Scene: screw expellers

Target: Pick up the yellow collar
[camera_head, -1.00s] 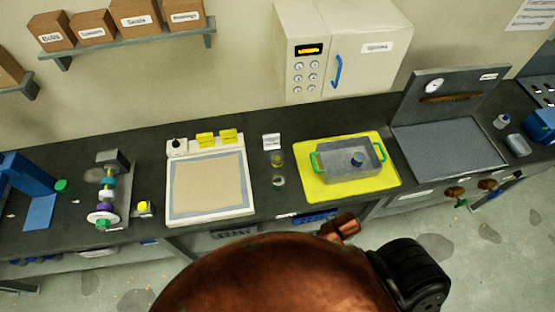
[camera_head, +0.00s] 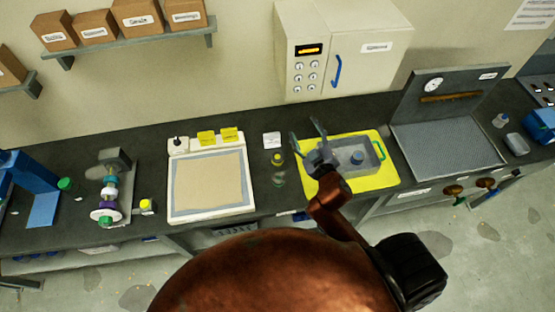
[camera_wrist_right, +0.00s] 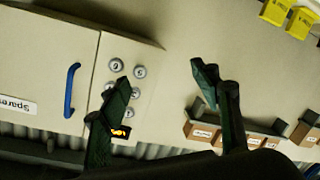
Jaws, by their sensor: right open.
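Small yellow pieces show in the head view: one (camera_head: 277,159) on the counter between the white-framed tray and the yellow mat, and one (camera_head: 146,205) beside the shaft with coloured rings (camera_head: 106,195). I cannot tell which is the yellow collar. My right gripper (camera_head: 306,135) is open and empty, fingers spread upward, over the left part of the yellow mat (camera_head: 384,150), to the right of the nearer yellow piece. In the right wrist view, the gripper (camera_wrist_right: 160,76) faces the wall and cabinet, with no collar visible. My left gripper is out of view.
A grey bin with green handles (camera_head: 358,165) sits on the mat, partly behind my right arm. The white-framed tray (camera_head: 211,214) lies left of it. A wall cabinet (camera_head: 372,62) and shelf (camera_head: 135,38) hang above. A grey panelled stand (camera_head: 440,140) is at right.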

